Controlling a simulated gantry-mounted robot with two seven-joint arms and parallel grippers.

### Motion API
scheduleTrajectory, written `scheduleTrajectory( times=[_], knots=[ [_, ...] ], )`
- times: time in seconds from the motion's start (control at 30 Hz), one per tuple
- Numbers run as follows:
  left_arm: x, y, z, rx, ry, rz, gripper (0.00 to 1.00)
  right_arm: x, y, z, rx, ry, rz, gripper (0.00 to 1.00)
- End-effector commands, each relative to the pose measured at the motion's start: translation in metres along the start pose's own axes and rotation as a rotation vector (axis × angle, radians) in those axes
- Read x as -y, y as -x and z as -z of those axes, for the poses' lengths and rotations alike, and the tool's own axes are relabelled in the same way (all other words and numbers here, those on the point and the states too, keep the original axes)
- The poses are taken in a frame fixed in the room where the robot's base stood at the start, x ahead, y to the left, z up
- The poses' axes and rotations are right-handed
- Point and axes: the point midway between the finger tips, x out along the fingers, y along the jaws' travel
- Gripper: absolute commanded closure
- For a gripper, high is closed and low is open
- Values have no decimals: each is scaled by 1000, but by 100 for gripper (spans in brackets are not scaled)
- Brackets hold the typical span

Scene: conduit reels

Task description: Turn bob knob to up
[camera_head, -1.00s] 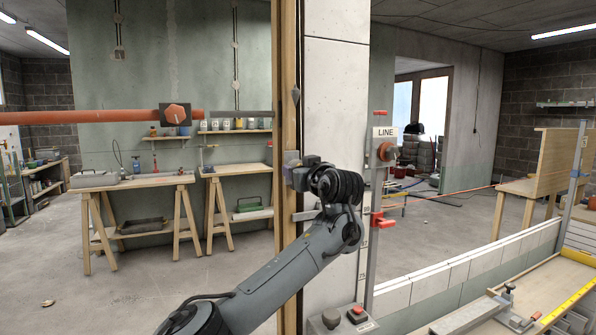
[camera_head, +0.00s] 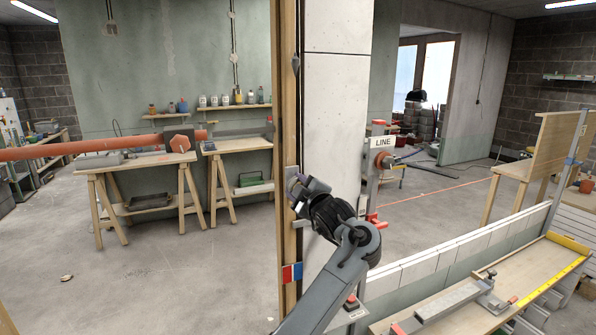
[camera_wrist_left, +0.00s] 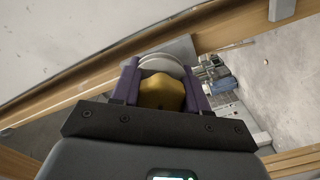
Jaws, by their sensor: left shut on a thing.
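In the left wrist view, a yellow rounded knob (camera_wrist_left: 162,92) sits between the two purple fingers of my left gripper (camera_wrist_left: 160,80), which are shut on it. A pale round disc (camera_wrist_left: 163,66) lies just behind the knob. In the head view my left gripper (camera_head: 301,190) is tilted against the wooden post; the gripper and wrist hide the knob there. A small dark bob (camera_head: 296,63) hangs on a line higher up the post. Any up mark at the knob cannot be made out. My right gripper is not in view.
A LINE sign (camera_head: 382,142) with red handles is to the right.

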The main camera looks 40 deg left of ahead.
Motion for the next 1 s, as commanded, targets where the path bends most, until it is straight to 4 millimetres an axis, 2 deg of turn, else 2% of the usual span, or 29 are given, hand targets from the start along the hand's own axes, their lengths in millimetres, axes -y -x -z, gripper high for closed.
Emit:
scheduleTrajectory(
  times=[0.03, 0.4, 1.0],
  knots=[
    [-2, 1, 2, 0, 43, 2, 86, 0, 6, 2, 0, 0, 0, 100],
    [-1, 0, 2, 3, 284, -1, 86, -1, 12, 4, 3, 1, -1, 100],
    [-1, 0, 2, 2, 364, -4, 86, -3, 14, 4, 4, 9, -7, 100]
  ],
)
